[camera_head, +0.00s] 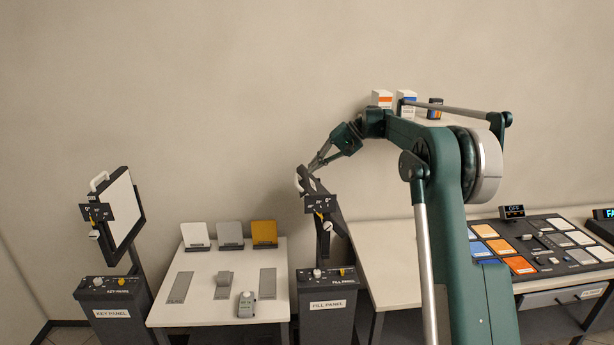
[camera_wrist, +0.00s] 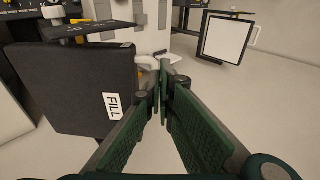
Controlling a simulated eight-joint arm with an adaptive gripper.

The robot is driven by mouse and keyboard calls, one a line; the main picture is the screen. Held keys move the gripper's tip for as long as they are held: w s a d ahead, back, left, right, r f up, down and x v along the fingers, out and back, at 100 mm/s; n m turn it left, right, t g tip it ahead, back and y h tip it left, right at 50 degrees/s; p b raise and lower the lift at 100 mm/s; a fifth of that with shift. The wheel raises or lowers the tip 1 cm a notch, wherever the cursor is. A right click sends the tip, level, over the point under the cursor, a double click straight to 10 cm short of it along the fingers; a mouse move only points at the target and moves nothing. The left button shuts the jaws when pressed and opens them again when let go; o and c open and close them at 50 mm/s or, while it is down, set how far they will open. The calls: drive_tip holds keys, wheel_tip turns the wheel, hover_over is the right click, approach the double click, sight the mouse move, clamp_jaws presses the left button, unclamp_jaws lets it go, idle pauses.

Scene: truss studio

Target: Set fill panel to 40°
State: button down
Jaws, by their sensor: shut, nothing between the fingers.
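The fill panel (camera_head: 339,214) is seen nearly edge-on in the head view, on a dark post above its labelled pedestal (camera_head: 326,312). Its small black angle scale (camera_head: 319,204) has a yellow pointer; the angle is too small to read. In the wrist view the panel's dark back (camera_wrist: 70,85) with a FILL label fills the left. A white handle (camera_wrist: 147,62) sticks out from its edge. My gripper (camera_head: 306,173) is shut and empty. In the wrist view its fingertips (camera_wrist: 162,72) are just right of the handle; whether they touch it I cannot tell.
The key panel (camera_head: 125,212) stands at the left on its own pedestal. A white table (camera_head: 215,300) between the pedestals bears three upright cards, grey strips and a small meter. A control desk (camera_head: 540,244) is at the right. Small boxes (camera_head: 382,98) are behind my arm.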

drive_tip(key=v, duration=0.6)
drive_tip(key=shift+r+b, duration=0.2)
drive_tip(key=shift+b, duration=0.15)
drive_tip(key=shift+s+a, duration=0.1)
drive_tip(key=shift+s, duration=0.05)
drive_tip(key=s+f+t+h+b, duration=0.1)
drive_tip(key=s+f+h+b, duration=0.2)
drive_tip(key=s, duration=1.5)
drive_tip(key=s+f+t+h+b, duration=0.15)
drive_tip(key=s+b, duration=0.45)
drive_tip(key=s, duration=1.2)
drive_tip(key=s+d+f+t+h+b, duration=0.1)
drive_tip(key=s+d+f+h+b, duration=0.1)
drive_tip(key=s+f, duration=1)
drive_tip(key=s+d+f+t+h+b, duration=0.2)
drive_tip(key=s+f, duration=1)
drive_tip(key=s, duration=0.7)
drive_tip(key=shift+d+n+b, duration=0.3)
drive_tip(key=shift+d+b, duration=0.15)
drive_tip(key=shift+b, duration=0.8)
drive_tip(key=shift+f+h, duration=0.1)
drive_tip(key=shift+h, duration=0.15)
